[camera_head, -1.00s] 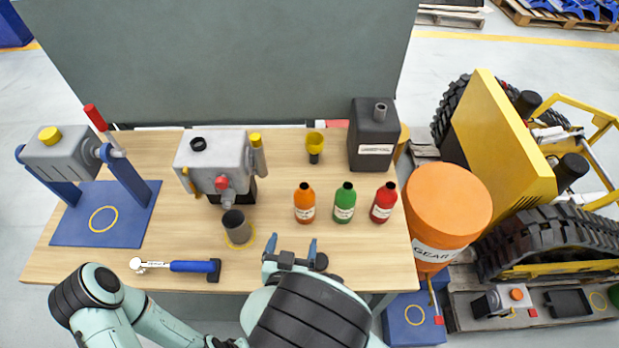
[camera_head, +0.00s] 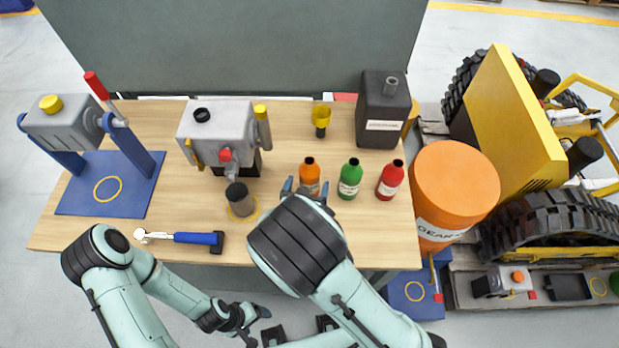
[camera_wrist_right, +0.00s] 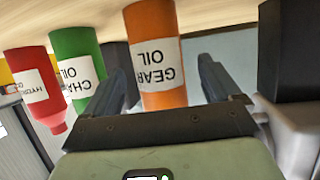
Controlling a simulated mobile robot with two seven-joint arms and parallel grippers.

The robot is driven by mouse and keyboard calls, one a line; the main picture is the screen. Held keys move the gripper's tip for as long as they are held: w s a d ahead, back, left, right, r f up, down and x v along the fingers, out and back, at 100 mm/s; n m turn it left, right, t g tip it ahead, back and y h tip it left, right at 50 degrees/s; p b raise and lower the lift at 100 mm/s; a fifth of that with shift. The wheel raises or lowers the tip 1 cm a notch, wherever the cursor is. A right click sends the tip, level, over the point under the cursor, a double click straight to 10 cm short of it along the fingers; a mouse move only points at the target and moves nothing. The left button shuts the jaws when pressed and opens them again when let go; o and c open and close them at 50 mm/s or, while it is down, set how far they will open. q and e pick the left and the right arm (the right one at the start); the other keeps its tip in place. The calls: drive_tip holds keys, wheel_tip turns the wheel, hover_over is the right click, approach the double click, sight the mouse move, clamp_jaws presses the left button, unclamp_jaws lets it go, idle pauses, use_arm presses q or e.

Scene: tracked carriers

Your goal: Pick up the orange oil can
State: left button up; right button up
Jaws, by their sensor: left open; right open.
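The orange oil can (camera_head: 310,172) is a small orange bottle with a dark cap, upright on the table. Its lower part is hidden behind my right gripper in the head view. My right gripper (camera_head: 306,188) is open, its fingers on either side of the bottle. In the right wrist view the bottle (camera_wrist_right: 155,50), labelled "GEAR OIL", shows between the open fingers (camera_wrist_right: 165,85). I see no clear grip on it. My left gripper (camera_head: 262,322) is open and low, in front of the table's near edge, away from the bottle.
A green bottle (camera_head: 350,180) and a red bottle (camera_head: 390,182) stand right of the orange one. A dark cup (camera_head: 239,200) and a grey machine (camera_head: 218,130) stand to its left. A yellow funnel (camera_head: 321,118) and a black canister (camera_head: 382,112) are behind.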

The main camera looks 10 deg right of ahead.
sight(307, 187)
drive_tip(key=x, duration=0.3)
drive_tip(key=shift+w+d+f, duration=0.1)
drive_tip(key=shift+f, duration=0.1)
drive_tip(key=c, duration=1.1)
drive_tip(key=shift+r, duration=0.1)
drive_tip(key=shift+c, duration=0.8)
drive_tip(key=shift+r, duration=0.1)
